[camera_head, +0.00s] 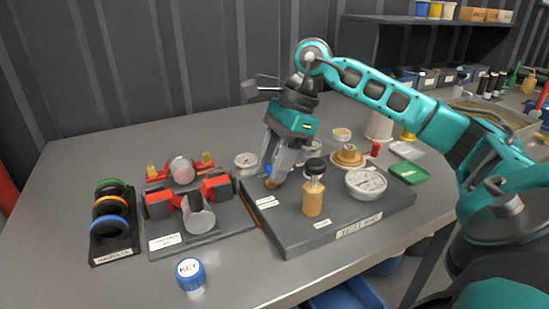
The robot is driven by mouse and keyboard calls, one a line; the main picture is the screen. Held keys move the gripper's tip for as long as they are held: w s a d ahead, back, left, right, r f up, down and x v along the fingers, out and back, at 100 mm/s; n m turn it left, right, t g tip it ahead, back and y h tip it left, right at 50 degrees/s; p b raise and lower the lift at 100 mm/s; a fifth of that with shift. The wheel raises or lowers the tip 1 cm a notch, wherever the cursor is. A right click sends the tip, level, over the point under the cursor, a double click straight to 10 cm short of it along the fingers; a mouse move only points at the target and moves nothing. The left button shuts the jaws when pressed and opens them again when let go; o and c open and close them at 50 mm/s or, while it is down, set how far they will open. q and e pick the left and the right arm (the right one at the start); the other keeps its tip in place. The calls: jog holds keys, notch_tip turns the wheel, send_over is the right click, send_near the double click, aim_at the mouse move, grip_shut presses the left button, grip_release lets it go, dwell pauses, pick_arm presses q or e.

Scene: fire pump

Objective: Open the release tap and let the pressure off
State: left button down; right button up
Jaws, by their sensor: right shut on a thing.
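My right gripper (272,178) reaches down from above onto the left part of the dark test board (345,222). Its fingers are shut on a small tap with a blue top (267,169) and a brass-coloured base. The fingers hide most of the tap, so its turn position cannot be told. A round white-faced gauge (366,181) lies at the right of the board; its needle is too small to read. A brass-coloured pump body with a black knob (314,190) stands upright between tap and gauge. My left gripper is not in view.
A red pump assembly (187,192) sits on a grey base to the left, beside a rack of coloured rings (112,218). A blue-capped KEY pot (190,275) stands near the front edge. A brass fitting (348,156) and green tray (409,172) are at right.

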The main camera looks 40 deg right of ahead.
dwell(0.3)
jog(key=o, duration=1.1)
jog(key=shift+c, duration=0.2)
pick_arm(q)
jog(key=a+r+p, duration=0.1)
jog(key=p, duration=0.2)
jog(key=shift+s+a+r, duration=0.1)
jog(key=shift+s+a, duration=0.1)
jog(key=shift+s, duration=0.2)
pick_arm(e)
jog(key=v, duration=1.3)
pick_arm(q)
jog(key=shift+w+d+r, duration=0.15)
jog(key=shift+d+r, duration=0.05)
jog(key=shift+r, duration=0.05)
pick_arm(e)
jog(key=shift+a, duration=0.1)
